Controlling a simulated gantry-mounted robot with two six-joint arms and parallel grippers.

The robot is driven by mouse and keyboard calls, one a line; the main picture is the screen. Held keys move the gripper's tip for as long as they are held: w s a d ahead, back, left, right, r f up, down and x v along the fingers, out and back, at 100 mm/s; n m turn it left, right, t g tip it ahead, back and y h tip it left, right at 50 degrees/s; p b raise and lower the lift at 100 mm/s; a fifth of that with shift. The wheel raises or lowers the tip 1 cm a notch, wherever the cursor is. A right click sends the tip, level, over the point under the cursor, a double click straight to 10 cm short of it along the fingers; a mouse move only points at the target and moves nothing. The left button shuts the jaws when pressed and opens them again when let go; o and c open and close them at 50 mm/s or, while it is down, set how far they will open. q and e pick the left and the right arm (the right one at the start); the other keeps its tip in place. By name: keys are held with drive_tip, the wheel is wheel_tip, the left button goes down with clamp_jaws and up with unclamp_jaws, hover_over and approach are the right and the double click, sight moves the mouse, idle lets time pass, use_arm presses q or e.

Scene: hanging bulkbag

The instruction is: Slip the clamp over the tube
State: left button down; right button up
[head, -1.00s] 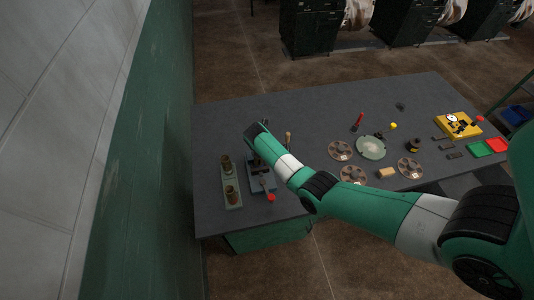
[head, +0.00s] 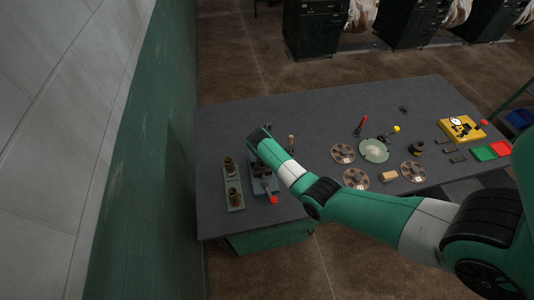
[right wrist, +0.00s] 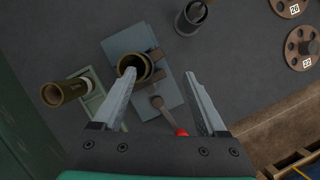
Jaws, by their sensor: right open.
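My right gripper (head: 260,134) is over the left part of the grey table. In the right wrist view it (right wrist: 160,75) is open and empty, its two fingers apart. Between and beyond the fingers is a brown, hollow, ring-topped piece (right wrist: 132,66) by dark jaws on a blue base plate (right wrist: 168,100). I cannot tell whether this piece is the tube, the clamp or both. A lever with a red knob (right wrist: 181,132) is on the blue fixture. A brass-brown hollow cylinder (right wrist: 66,92) stands on a pale green holder (head: 233,207). My left gripper is not in view.
A dark cup (right wrist: 190,18) holding a tool stands beyond the fixture. Numbered brown discs (head: 343,153), a pale green round dish (head: 374,151) and a yellow box (head: 460,128) are farther right. A green wall (head: 140,160) borders the table's left side.

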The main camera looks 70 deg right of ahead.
drive_tip(key=p+v, duration=0.2)
drive_tip(key=v, duration=0.7)
drive_tip(key=shift+a+r+p, duration=0.15)
drive_tip(key=shift+r+p, duration=0.15)
drive_tip(key=shift+r, duration=0.05)
